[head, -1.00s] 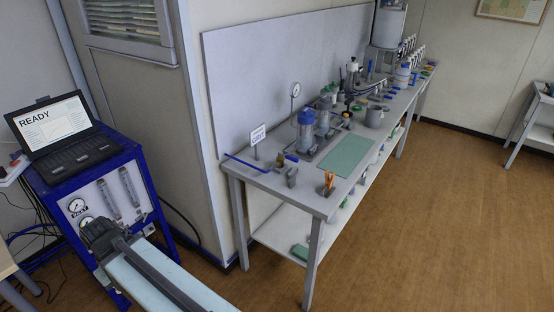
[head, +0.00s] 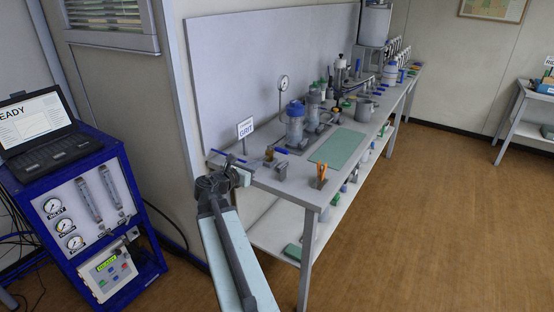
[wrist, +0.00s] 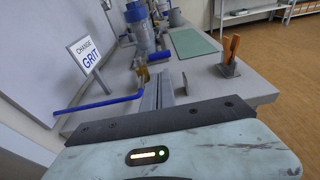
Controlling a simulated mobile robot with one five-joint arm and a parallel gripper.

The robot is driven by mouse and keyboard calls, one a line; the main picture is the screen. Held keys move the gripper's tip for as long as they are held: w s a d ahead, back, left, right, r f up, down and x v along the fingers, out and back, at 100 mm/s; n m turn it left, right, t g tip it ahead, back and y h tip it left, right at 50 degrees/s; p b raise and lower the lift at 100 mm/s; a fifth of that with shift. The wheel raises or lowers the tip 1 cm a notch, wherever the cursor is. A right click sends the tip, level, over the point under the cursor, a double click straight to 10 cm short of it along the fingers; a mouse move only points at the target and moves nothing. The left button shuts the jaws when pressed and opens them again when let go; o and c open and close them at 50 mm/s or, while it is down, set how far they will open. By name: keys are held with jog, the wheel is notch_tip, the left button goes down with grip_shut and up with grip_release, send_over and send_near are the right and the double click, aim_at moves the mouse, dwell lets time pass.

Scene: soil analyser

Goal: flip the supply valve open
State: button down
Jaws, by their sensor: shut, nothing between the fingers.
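A small brass valve body (head: 268,157) stands near the left end of the bench; it also shows in the wrist view (wrist: 143,75). A short blue lever (wrist: 159,56) lies by its top, pointing off to the right; whether it is open or closed I cannot tell. A blue tube (wrist: 98,105) runs along the bench towards the valve from the left. My gripper (head: 246,174) is at the bench's left end, short of the valve. In the wrist view its grey fingers (wrist: 166,82) are shut and empty, pointing close to the valve's right side; contact is not clear.
A grey holder with an orange-handled tool (wrist: 231,52) stands right. A blue cabinet with gauges (head: 95,215) stands left.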

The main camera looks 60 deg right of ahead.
aim_at(280, 151)
jog(key=shift+r, duration=0.1)
jog(key=d+f, duration=0.1)
jog(key=d, duration=0.3)
jog(key=d+b, duration=0.1)
jog(key=d, duration=0.3)
jog(key=d+f+b, duration=0.1)
jog(key=d, duration=0.3)
jog(key=shift+d+f, duration=0.25)
jog(key=shift+f, duration=0.1)
jog(key=shift+d+b, duration=0.3)
jog(key=shift+d, duration=0.3)
